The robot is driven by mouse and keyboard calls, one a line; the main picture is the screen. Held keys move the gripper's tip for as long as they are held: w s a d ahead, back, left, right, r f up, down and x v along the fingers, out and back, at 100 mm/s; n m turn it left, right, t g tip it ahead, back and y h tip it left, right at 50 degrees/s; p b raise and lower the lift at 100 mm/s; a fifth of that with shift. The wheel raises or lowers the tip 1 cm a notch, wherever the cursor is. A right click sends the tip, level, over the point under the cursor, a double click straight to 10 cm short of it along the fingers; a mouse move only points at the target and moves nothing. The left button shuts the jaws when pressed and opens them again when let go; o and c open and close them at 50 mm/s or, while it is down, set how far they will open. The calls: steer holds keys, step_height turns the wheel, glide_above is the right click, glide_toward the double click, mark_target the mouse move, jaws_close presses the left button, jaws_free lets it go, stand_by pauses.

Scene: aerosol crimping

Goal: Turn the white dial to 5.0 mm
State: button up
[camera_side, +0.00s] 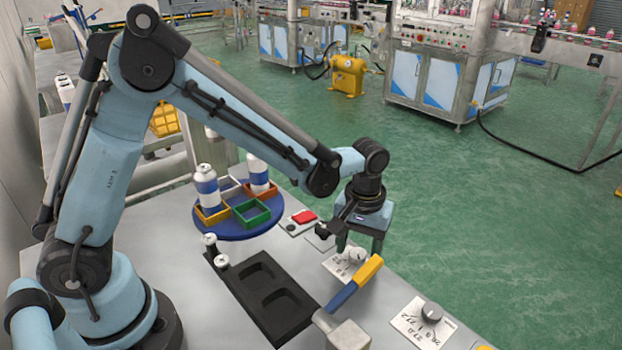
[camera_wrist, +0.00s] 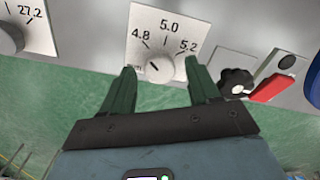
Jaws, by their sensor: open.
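The white dial (camera_side: 357,254) sits on a white plate at the bench's right edge, below my gripper. In the wrist view the dial (camera_wrist: 160,69) shows under the marks 4.8, 5.0 and 5.2 on its scale plate (camera_wrist: 163,20). A short dark line on the dial slants up and left, seemingly toward the 4.8 side. My gripper (camera_wrist: 161,70) is open, with one finger on each side of the dial. In the side view my gripper (camera_side: 360,245) points down over it. I cannot tell whether the fingers touch the dial.
A yellow and blue lever (camera_side: 355,283) stands close by. A red switch (camera_side: 304,217) and black knob (camera_wrist: 235,80) are on the other side. A blue turntable (camera_side: 238,229) carries cans. A black tray (camera_side: 245,291) lies left.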

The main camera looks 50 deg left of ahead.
steer(key=shift+c, duration=0.2)
steer(key=c, duration=1)
steer(key=m, duration=0.4)
steer(key=shift+m, duration=0.4)
steer(key=m, duration=0.4)
steer(key=shift+d+m, duration=0.1)
steer(key=shift+m, duration=0.3)
steer(key=o, duration=1)
